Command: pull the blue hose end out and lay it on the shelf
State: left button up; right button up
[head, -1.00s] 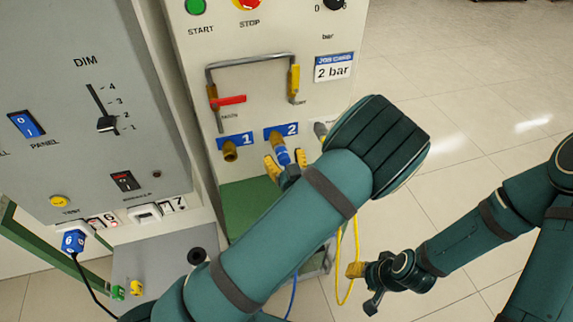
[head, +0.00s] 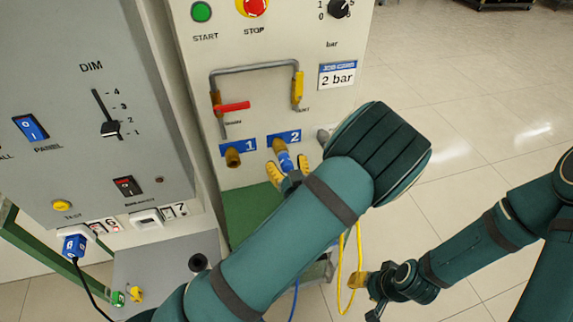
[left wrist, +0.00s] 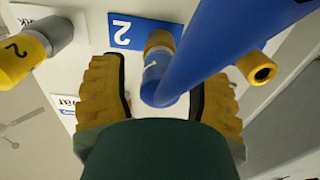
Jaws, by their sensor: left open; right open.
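The blue hose end (head: 285,159) sits on the brass port under the blue label 2 (head: 284,137) on the panel. It also shows in the left wrist view (left wrist: 160,81), marked 1, with the large blue hose crossing in front. My left gripper (head: 288,172) is open, its yellow fingers on either side of the hose end; in the left wrist view (left wrist: 163,98) gaps show on both sides. The green shelf (head: 248,208) lies below the ports, partly hidden by my left arm. My right gripper (head: 366,294) is open and empty at the lower right, away from the panel.
Brass port 1 (head: 232,157) is bare, left of port 2. A yellow hose (head: 342,275) hangs right of the shelf; its 2-marked end (left wrist: 25,55) is close by in the left wrist view. A pipe with red (head: 234,106) and yellow handles is above.

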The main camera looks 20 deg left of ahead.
pick_arm(q)
grip_shut()
jog(key=shift+s+d, duration=0.1)
jog(key=shift+s, duration=0.05)
jog(key=shift+s+d, duration=0.1)
jog(key=shift+s+d, duration=0.2)
jog(key=shift+s, duration=0.1)
jog(key=shift+v, duration=1.85)
dwell(0.4)
jog(key=b+v, duration=0.1)
jog(key=v, duration=0.5)
dwell(0.6)
